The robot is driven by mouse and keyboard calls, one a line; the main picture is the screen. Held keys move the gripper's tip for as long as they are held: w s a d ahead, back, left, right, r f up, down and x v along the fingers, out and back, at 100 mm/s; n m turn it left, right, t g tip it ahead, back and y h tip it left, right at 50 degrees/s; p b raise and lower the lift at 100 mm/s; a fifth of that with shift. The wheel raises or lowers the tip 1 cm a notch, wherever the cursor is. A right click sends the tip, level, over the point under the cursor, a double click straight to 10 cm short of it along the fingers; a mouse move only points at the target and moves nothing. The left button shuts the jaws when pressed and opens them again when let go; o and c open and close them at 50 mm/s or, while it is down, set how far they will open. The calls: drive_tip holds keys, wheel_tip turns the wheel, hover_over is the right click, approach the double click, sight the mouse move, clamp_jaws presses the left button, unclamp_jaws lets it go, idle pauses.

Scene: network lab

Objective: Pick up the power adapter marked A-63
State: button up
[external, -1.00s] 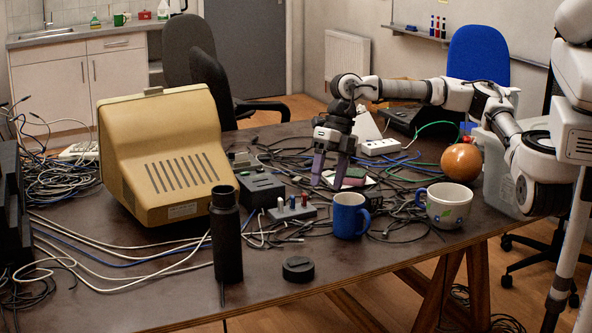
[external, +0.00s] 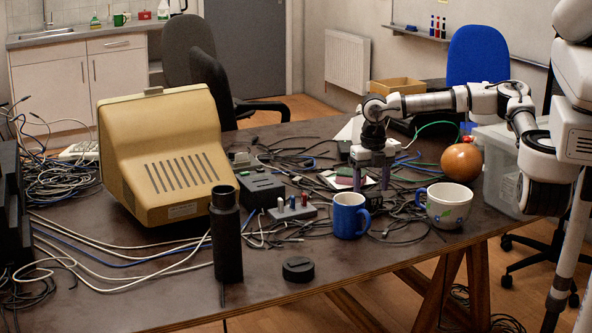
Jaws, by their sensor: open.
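My gripper (external: 372,186) points straight down over the cable clutter behind the blue mug, its two purple-grey fingers apart. I see nothing held between them. Their tips are low, close to the tabletop; whether they touch anything is unclear. No A-63 marking is readable, so I cannot tell which item is the adapter. A small item with green and reddish parts (external: 345,175) lies on a white sheet just left of my fingers. Things behind the fingers are partly hidden.
A blue mug (external: 350,216) and a white patterned mug (external: 446,206) stand in front of my gripper. An orange ball (external: 461,162) is at the right. The beige monitor (external: 170,160) and a black bottle (external: 226,235) stand left. Tangled cables (external: 405,205) surround the gripper.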

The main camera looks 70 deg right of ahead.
sight(372, 193)
drive_tip(key=f, duration=0.1)
drive_tip(key=f+p, duration=0.1)
drive_tip(key=f, duration=0.3)
drive_tip(key=shift+d, duration=0.4)
drive_tip(key=shift+s, duration=0.1)
drive_tip(key=shift+c, duration=0.4)
drive_tip(key=c, duration=1.1)
